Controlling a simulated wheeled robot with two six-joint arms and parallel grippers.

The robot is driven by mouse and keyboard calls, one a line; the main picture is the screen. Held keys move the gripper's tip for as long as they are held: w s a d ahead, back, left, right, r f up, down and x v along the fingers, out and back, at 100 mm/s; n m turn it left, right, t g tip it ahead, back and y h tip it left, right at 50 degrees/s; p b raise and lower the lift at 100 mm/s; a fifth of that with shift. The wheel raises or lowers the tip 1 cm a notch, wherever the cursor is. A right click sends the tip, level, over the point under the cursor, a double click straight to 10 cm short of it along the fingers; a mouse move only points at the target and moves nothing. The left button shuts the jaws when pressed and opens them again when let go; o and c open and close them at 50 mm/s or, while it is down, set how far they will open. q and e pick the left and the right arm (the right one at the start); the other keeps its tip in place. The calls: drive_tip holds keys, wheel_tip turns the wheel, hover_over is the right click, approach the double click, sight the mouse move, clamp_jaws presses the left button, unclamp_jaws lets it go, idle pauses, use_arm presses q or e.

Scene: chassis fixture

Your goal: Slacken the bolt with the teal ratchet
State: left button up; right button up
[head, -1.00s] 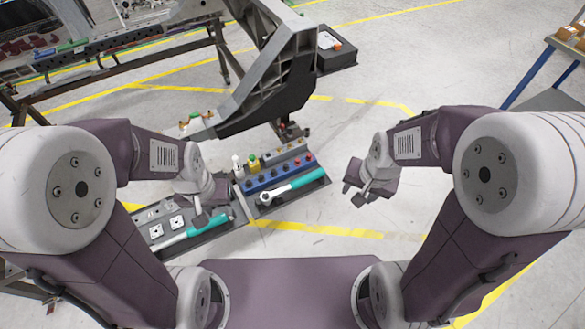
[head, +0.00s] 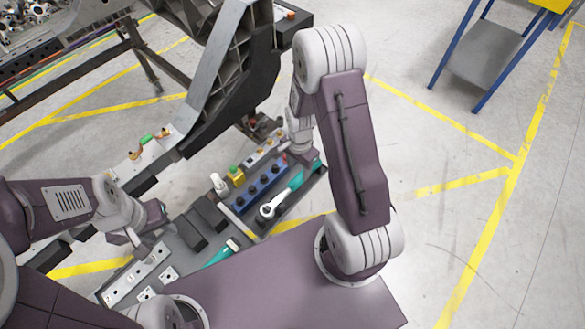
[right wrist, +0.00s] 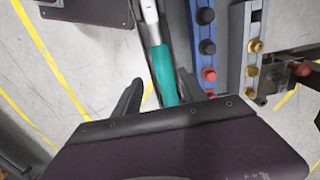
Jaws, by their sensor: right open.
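The teal ratchet (head: 285,196) lies in the dark tray, its round silver head toward the near left. In the right wrist view its teal handle (right wrist: 163,72) runs between the two dark fingers of my right gripper (right wrist: 160,97). The fingers are open, one on each side of the handle, with gaps visible. In the head view my right gripper (head: 305,165) is at the far end of the handle, partly hidden by my arm. My left gripper (head: 135,228) hangs over the left tray, apart from the ratchet; its jaw opening is unclear. I cannot pick out the bolt.
A blue socket rail (head: 262,187) with dark and red pieces runs beside the ratchet. A white bottle (head: 218,183) and a yellow-green item (head: 236,175) stand behind it. Another teal-handled tool (head: 222,254) lies in the left tray. The grey chassis beam (head: 215,85) rises behind.

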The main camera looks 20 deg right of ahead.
sight(297, 179)
drive_tip(key=f+b, duration=0.2)
drive_tip(key=f, duration=0.1)
drive_tip(key=f+b, duration=0.6)
drive_tip(key=shift+w+a+f, duration=0.15)
drive_tip(key=shift+w+a, duration=0.05)
drive_tip(key=shift+w, duration=0.05)
drive_tip(key=shift+f+b, duration=0.35)
clamp_jaws()
drive_tip(key=shift+r, duration=0.2)
idle(0.7)
